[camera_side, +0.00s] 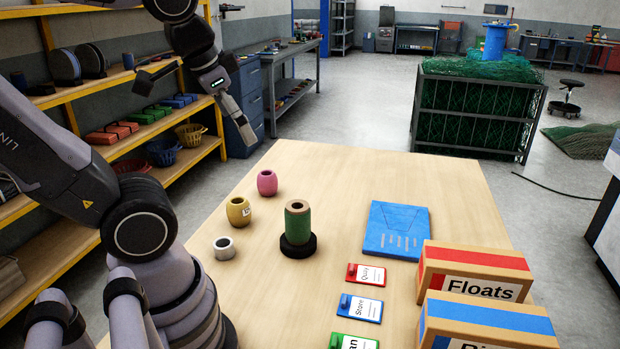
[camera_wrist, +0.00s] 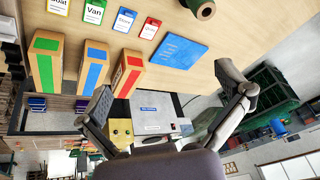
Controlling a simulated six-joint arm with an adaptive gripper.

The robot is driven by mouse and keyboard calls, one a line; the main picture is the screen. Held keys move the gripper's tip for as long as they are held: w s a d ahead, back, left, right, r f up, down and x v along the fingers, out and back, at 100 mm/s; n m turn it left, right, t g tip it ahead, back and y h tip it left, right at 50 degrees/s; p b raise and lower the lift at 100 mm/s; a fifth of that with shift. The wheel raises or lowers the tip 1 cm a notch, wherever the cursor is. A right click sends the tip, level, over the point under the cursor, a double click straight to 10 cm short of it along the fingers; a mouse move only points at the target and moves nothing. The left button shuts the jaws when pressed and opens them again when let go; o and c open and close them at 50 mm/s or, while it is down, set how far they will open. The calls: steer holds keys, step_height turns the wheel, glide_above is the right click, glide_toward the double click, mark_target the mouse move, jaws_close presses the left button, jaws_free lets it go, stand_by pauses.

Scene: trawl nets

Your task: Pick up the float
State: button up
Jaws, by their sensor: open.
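Two barrel-shaped pieces that look like floats stand on the wooden table in the side view. One is a pink float (camera_side: 267,183) toward the back left. The other is a yellow float (camera_side: 238,211) with a white label, nearer the front. I cannot tell which one the task means. Neither shows in the wrist view. My gripper (camera_wrist: 163,80) is wide open and empty in the wrist view, its two dark-tipped fingers spread apart. In the side view my arm's end is raised at upper left, behind the table and away from both floats.
A green spool (camera_side: 297,222) on a black base stands right of the yellow float. A small silvery ring (camera_side: 224,247) lies in front. A blue board (camera_side: 393,230), several label cards and a red-topped Floats box (camera_side: 474,274) occupy the right side. The table's back middle is clear.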

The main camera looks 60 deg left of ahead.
steer(key=w+a+f+m+g+y, duration=0.15)
steer(key=w+a+g+y, duration=0.3)
steer(key=a, duration=0.55)
steer(key=w+a+m+g+y, duration=0.25)
steer(key=w+a+y, duration=0.2)
steer(key=a, duration=0.65)
steer(key=m+t+y, duration=0.6)
steer(key=m+y, duration=0.1)
steer(key=m, duration=0.9)
glide_above(268, 189)
step_height(268, 189, down, 25)
steer(key=f, duration=0.4)
steer(key=f+m+t, duration=0.1)
steer(key=f, duration=0.3)
steer(key=f+m, duration=0.1)
steer(key=f, duration=0.4)
steer(key=shift+w+a+t, duration=0.15)
steer(key=shift+a+t, duration=0.05)
steer(key=shift+t, duration=0.1)
steer(key=x, duration=0.2)
steer(key=shift+a+r, duration=0.25)
steer(key=shift+w+a, duration=0.15)
steer(key=shift+a, duration=0.05)
steer(key=c, duration=1.1)
